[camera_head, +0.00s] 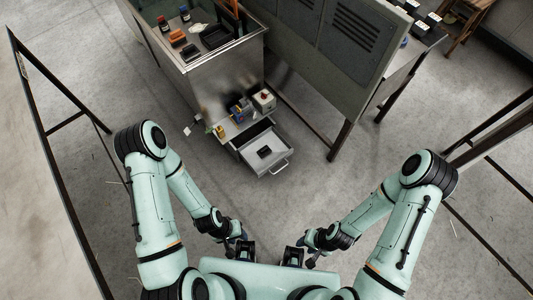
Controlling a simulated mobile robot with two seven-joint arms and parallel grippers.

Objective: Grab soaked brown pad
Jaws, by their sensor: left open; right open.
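I cannot clearly make out a soaked brown pad. My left gripper (243,251) is open, low in front of my body, well apart from the cabinet. My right gripper (293,256) is open beside it, also apart from everything. Neither appears to hold anything.
An open drawer (284,152) with a small black object (264,152) juts toward me. A grey panel (345,60) stands at right. Floor between is clear.

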